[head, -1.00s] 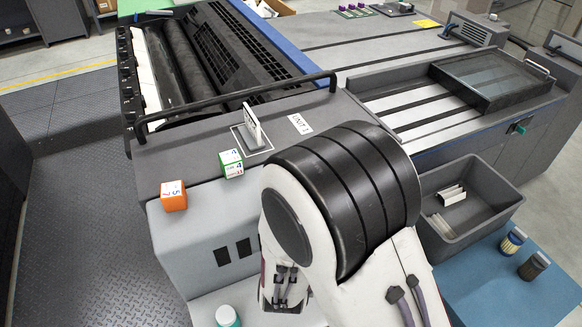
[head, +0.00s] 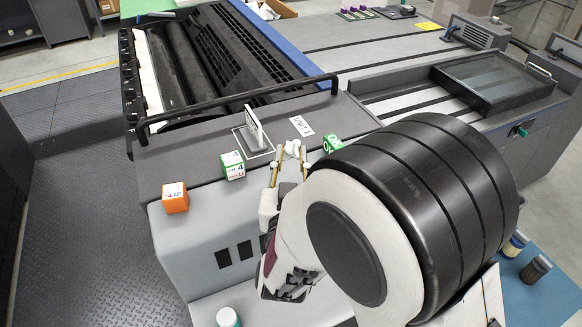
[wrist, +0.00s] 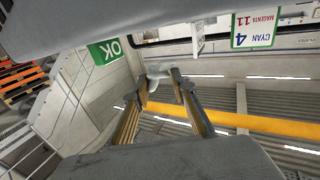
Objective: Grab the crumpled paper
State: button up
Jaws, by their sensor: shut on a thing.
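My gripper (head: 291,155) is over the front edge of the grey ledge, between the upright plate and the green OK block. In the wrist view its two fingers (wrist: 160,82) are close together around a small pale, crumpled-looking piece (wrist: 158,72), which I take as the crumpled paper. It also shows as a small white bit (head: 292,147) at the fingertips in the head view. The paper is largely hidden by the fingers and too small to make out fully. Whether it touches the ledge I cannot tell.
A green OK block (head: 332,143) stands right of my gripper. A white-green number cube (head: 233,165) and an orange cube (head: 175,197) sit left on the ledge. An upright plate (head: 254,127) stands behind, near the black rail (head: 236,101). My arm hides the right front.

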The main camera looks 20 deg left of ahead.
aim_at(291, 160)
jog(key=shift+r, duration=2.05)
